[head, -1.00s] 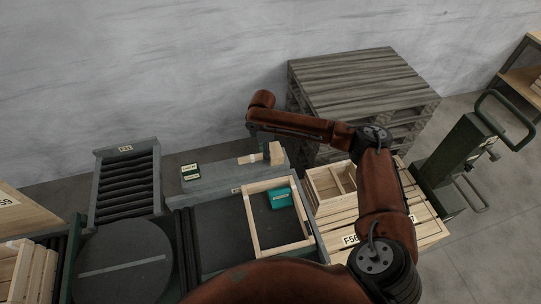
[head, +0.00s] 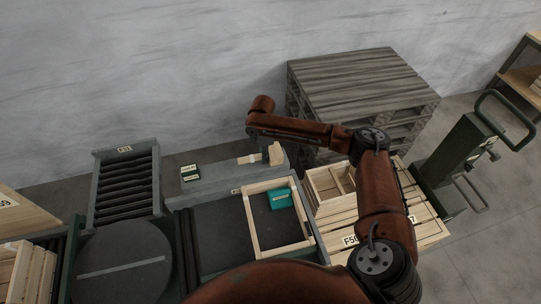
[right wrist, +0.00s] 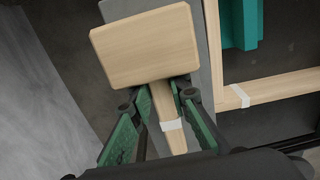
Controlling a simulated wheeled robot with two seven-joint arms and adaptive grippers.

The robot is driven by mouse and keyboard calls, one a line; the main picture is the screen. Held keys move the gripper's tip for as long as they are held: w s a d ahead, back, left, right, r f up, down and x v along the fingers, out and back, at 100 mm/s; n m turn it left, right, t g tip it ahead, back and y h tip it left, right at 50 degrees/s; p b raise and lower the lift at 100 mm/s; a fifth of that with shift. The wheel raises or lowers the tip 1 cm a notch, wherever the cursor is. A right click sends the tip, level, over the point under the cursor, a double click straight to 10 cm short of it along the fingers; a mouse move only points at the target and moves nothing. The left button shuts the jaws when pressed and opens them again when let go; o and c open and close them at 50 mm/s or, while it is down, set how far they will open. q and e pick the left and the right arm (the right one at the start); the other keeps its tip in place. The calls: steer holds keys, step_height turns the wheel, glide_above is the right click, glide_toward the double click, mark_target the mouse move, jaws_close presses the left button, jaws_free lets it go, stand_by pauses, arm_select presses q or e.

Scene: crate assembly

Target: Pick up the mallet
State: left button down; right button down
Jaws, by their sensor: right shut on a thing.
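The mallet has a pale block-shaped wooden head (head: 276,154) and a pale handle with a white band (head: 247,159). It is at the grey ledge (head: 225,180) behind the work table. In the right wrist view the mallet head (right wrist: 145,45) lies just beyond my fingertips, and the handle runs back between the fingers. My right gripper (right wrist: 165,95) is shut on the handle close below the head. In the head view its fingers are small and dark beside the mallet. I cannot tell whether the mallet touches the ledge. My left gripper is not in view.
A wooden frame (head: 252,228) with a teal block (head: 279,198) inside its corner lies on the table in front of the ledge. Small dark labelled boxes (head: 190,172) stand on the ledge's left. A pallet stack (head: 360,80) stands behind right. A roller conveyor (head: 126,185) is left.

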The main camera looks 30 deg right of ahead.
steer(key=shift+r, duration=0.15)
steer(key=shift+r, duration=0.65)
steer(key=s+a+r+p, duration=0.1)
steer(key=s+a+r, duration=0.1)
steer(key=s+r, duration=0.3)
steer(key=s+a+r+p, duration=0.2)
steer(key=s+a+r, duration=0.1)
steer(key=s+r, duration=0.3)
steer(key=shift+s+a+r+p, duration=0.25)
steer(key=shift+s+a+p, duration=0.05)
steer(key=shift+s, duration=0.6)
